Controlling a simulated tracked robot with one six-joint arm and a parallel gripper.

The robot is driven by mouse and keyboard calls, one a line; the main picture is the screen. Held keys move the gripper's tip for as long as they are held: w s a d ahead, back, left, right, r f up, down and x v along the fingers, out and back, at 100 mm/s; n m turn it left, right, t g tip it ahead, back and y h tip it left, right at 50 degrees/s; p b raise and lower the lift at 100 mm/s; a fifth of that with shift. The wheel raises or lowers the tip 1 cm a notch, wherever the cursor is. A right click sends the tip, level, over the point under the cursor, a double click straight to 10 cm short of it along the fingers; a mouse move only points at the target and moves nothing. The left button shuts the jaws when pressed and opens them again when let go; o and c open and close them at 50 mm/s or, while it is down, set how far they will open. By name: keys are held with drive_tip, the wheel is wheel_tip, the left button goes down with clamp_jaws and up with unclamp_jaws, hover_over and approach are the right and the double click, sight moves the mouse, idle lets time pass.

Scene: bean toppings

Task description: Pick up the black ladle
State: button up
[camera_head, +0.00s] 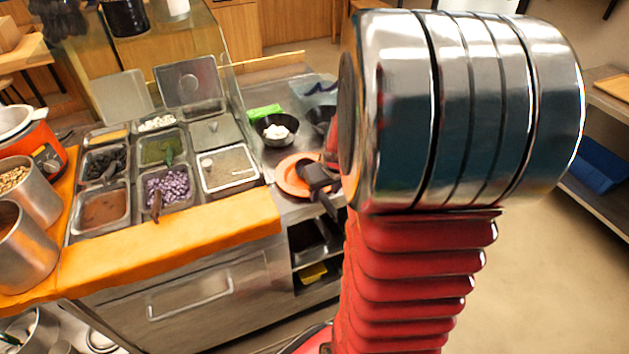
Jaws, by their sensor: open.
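Several metal food bins sit in the orange-edged counter (170,240). One bin holds dark, nearly black contents (104,163); I cannot make out a separate black ladle there. A dark handle-like piece (156,204) stands in the bin of chopped purple food, and a dark green one (168,152) in the green bin; both are too small to identify. My gripper (326,196) seems to be the black part beside my red arm, over or in front of an orange plate (289,178), right of the bins. It looks empty. My large silver joint hides the area behind it.
A black bowl with white contents (273,130) stands behind the orange plate. Metal pots (27,252) and an orange cooker (44,150) stand on the left. A glass guard (226,60) rises behind the bins. Floor on the right is clear before a shelf (604,118).

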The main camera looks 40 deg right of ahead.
drive_tip(key=shift+x, duration=1.2)
drive_tip(key=shift+c, duration=0.6)
clamp_jaws()
